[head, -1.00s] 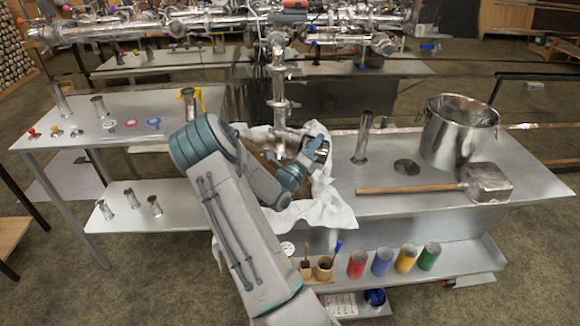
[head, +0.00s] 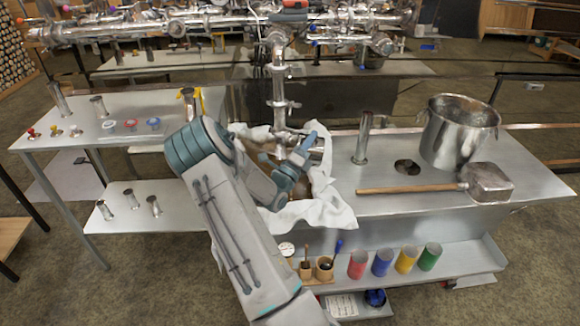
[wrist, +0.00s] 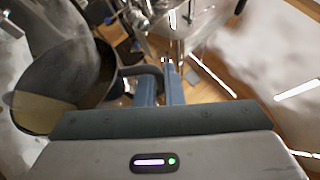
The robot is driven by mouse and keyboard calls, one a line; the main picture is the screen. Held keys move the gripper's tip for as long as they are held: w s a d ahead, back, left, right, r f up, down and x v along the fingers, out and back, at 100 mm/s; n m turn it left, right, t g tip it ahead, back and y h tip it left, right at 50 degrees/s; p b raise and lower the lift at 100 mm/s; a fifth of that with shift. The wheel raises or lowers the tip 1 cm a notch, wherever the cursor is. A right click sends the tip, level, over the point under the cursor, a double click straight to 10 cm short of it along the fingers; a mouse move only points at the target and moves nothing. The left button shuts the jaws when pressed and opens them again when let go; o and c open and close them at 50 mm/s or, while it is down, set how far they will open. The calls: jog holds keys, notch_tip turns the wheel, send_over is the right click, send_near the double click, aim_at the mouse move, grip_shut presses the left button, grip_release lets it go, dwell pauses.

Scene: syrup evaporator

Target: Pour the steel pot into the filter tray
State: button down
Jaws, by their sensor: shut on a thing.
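My gripper (head: 303,150) is over the cloth-lined filter tray on the steel bench; its fingers also show in the wrist view (wrist: 160,85). They are shut on the handle of a steel pot (wrist: 85,62). In the wrist view the pot is on the left, with a dark inside and amber liquid low at its left side. It appears tilted. In the head view only a small part of the pot (head: 317,149) shows beside the gripper. White cloth (head: 325,212) hangs over the filter tray's edges. My arm hides much of the tray, and I cannot see liquid falling.
Steel pipework (head: 278,85) rises close behind my gripper. Colored cups (head: 382,262) line the lower shelf.

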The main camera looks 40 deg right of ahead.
jog(key=shift+w+a+r+n+t+p, duration=0.25)
jog(key=shift+w+a+n+t+p, duration=0.2)
jog(key=shift+n+t, duration=0.45)
jog(key=shift+w+a+r+n+t+p, duration=0.3)
jog(key=shift+a+n+t+p, duration=0.35)
jog(key=shift+n, duration=0.45)
jog(key=shift+s+d+f+m+g+b, duration=0.15)
jog(key=shift+d+f+m+g+b, duration=0.1)
jog(key=shift+d+m+g+b, duration=0.3)
jog(key=s+d+m+g, duration=0.1)
jog(key=m, duration=0.1)
jog(key=s+d+m+g+b, duration=0.1)
jog(key=shift+f+m, duration=0.3)
jog(key=shift+m, duration=0.05)
jog(key=shift+s+d+f+g, duration=0.1)
jog(key=shift+d+f+g, duration=0.15)
jog(key=shift+g, duration=0.15)
jog(key=shift+s+d+m+g+y+p, duration=0.2)
jog(key=shift+s+m+g+y+p, duration=0.1)
jog(key=shift+m, duration=0.2)
jog(key=s+d+f+m+g+y+b, duration=0.1)
jog(key=s+d+f+m+y+b, duration=0.5)
jog(key=f+m, duration=0.5)
jog(key=s+d+f+y, duration=0.1)
jog(key=s+d+y, duration=0.1)
jog(key=d, duration=0.1)
jog(key=shift+f+m+g+y, duration=0.2)
jog(key=shift+m+g+y, duration=0.1)
jog(key=shift+m+g, duration=0.1)
